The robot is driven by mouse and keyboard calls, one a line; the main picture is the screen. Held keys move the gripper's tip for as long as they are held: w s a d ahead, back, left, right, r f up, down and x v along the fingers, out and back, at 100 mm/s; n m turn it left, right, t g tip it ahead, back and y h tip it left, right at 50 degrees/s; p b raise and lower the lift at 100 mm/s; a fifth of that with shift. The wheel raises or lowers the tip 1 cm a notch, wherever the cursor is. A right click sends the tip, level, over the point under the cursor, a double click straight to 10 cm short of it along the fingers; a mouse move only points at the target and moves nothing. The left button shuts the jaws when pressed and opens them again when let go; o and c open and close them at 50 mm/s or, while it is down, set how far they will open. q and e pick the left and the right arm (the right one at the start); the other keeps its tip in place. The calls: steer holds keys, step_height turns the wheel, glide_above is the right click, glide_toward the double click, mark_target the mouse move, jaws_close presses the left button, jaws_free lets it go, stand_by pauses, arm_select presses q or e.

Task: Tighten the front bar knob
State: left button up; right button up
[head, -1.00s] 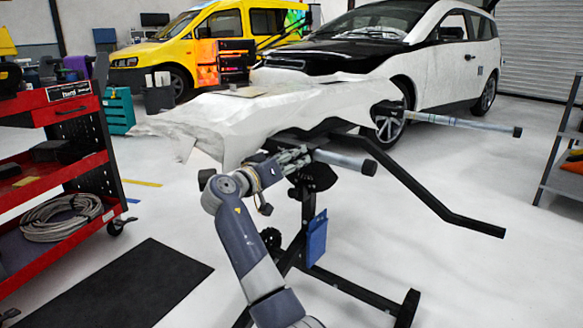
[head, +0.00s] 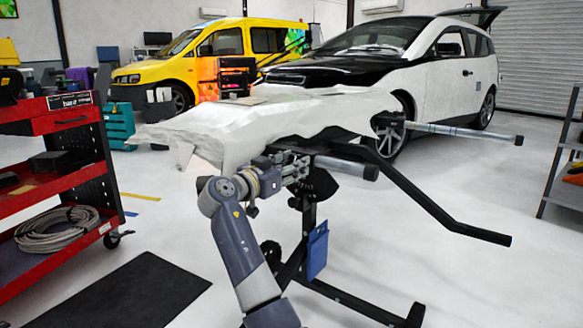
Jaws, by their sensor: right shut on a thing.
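A black stand holds a panel draped in white sheet (head: 265,118). The front bar (head: 347,167), a grey tube with a black end cap, sticks out to the right from under the panel. My right gripper (head: 300,167) reaches in from below at the left part of this bar, close under the sheet's edge. It is shut on the front bar knob, which its fingers and the bracket hide. A black clamp part (head: 318,184) sits just beside and below the fingers. My left gripper is not in view.
A second grey bar (head: 460,132) and a bent black arm (head: 425,205) of the stand jut right. A red tool cart (head: 70,185) stands left, a shelf (head: 562,165) right. A white car (head: 440,65) is behind.

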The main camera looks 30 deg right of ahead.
stand_by(0.3)
steer(key=o, duration=1.1)
steer(key=shift+d+f, duration=0.1)
steer(key=v, duration=1.2)
